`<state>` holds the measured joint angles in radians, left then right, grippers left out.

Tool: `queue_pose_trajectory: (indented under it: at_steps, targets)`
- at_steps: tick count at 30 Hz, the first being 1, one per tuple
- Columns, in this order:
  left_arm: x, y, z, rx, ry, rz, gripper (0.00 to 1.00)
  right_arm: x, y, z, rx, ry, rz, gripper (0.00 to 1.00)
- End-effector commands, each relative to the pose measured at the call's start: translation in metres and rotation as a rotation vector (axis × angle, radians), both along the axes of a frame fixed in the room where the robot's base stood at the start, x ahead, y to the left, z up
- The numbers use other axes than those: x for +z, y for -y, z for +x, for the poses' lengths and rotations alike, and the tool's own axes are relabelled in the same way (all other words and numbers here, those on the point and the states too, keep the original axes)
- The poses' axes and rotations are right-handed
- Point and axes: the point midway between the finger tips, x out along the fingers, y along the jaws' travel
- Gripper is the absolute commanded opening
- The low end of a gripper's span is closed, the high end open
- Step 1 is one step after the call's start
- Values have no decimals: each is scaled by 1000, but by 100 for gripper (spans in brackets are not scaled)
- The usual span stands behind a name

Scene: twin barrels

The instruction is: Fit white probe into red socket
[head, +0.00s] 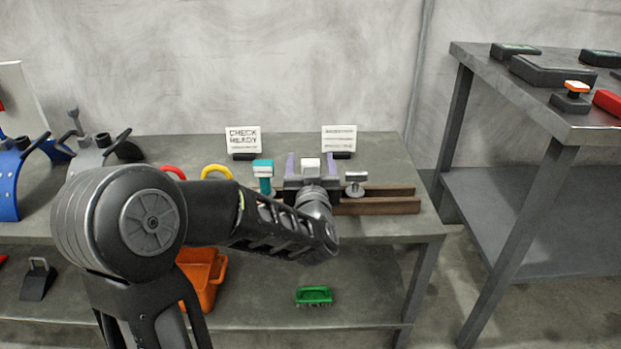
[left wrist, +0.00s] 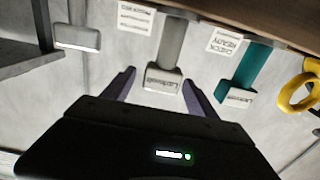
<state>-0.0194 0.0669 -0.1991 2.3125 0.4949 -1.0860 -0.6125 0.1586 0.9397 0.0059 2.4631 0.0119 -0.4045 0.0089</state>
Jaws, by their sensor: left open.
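The white-topped probe (head: 311,168) stands upright on the bench, between a teal one and a silver one. In the left wrist view the probe (left wrist: 166,78) has a pale grey stem and a white block end with print. My left gripper (head: 311,166) is open, its purple fingers on either side of the probe; in the left wrist view the fingers (left wrist: 158,88) appear apart from it. I cannot tell which red thing is the red socket: a red ring (head: 173,172) is partly hidden behind my arm, and a red block (head: 608,102) lies on the right table. My right gripper is out of view.
The teal probe (head: 263,172) and silver probe (head: 355,183) stand close beside the gripper. A brown wooden rack (head: 390,204) extends right. A yellow ring (head: 215,171) and two sign cards (head: 243,139) are nearby. An orange bin (head: 205,272) sits on the lower shelf.

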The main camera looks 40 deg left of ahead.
Motion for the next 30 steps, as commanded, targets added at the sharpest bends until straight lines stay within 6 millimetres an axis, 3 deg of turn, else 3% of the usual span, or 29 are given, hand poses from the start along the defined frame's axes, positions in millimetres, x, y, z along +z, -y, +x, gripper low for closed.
queue_pose_trajectory:
  at_steps: [25, 30]
  targets:
    - [0, 0, 0, 0, 0, 0, 2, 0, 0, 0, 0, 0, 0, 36]
    - [0, 0, 0, 0, 1, 1, 0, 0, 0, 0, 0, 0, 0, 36]
